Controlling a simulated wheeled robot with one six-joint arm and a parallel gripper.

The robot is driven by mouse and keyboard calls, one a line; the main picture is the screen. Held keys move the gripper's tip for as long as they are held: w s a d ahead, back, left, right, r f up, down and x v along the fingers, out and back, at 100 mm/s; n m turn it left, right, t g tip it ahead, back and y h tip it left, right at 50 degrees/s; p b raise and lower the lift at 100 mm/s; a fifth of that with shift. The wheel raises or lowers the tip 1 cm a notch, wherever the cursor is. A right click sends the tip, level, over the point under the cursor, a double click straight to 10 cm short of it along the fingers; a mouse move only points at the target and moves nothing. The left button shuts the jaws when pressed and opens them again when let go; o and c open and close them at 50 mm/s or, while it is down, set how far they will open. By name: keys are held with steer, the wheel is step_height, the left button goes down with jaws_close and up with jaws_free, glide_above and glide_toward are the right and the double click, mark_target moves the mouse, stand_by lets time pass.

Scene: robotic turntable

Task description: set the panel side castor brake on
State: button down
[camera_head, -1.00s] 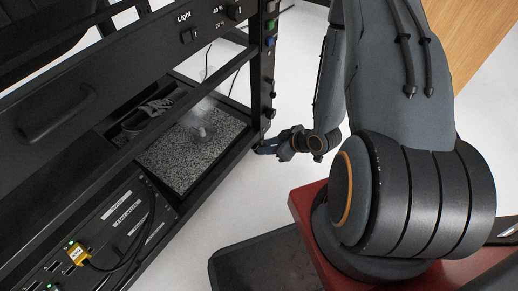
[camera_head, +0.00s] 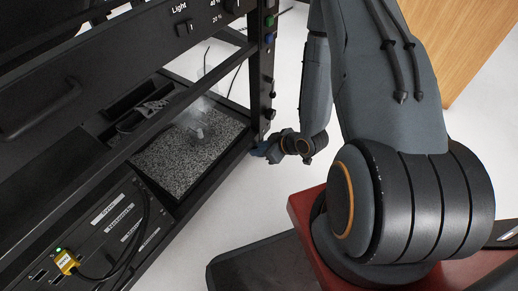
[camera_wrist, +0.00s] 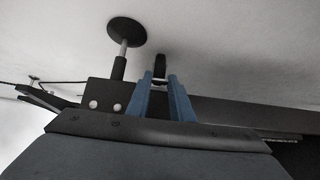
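My gripper (camera_head: 268,149) is low beside the bottom corner of the black rack (camera_head: 262,75), close to its corner post. In the wrist view its two blue fingers (camera_wrist: 161,88) stand apart, so it is open. A small dark part, seemingly the castor (camera_wrist: 160,66), shows between and just beyond the fingertips, with a pale piece below it in the picture. I cannot tell whether the fingers touch it, nor how the brake lever is set. In the head view the castor is hidden.
A round levelling foot (camera_wrist: 127,31) on a stem stands left of the fingers in the wrist view. The rack holds a speckled plate (camera_head: 190,150) and a panel with a yellow plug (camera_head: 66,262). Pale floor (camera_head: 240,205) is free beside the rack.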

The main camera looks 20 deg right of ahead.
steer(key=shift+s+f, duration=0.15)
steer(key=shift+s+d+f+t+y+p, duration=0.15)
steer(key=shift+f+t+y+p, duration=0.15)
steer(key=shift+f+t+y, duration=0.3)
steer(key=shift+s+d+f+t+y+p, duration=0.1)
steer(key=shift+f+t+y+p, duration=0.25)
steer(key=shift+t, duration=0.35)
steer(key=shift+a+f+t+y, duration=0.1)
steer(key=shift+f+t+y, duration=1.05)
steer(key=shift+t, duration=0.35)
steer(key=shift+f, duration=0.1)
steer(key=c, duration=1.8)
jaws_free()
steer(key=shift+c, duration=0.2)
steer(key=shift+w, duration=0.1)
steer(key=shift+p+v, duration=1.55)
steer(key=shift+v, duration=2.3)
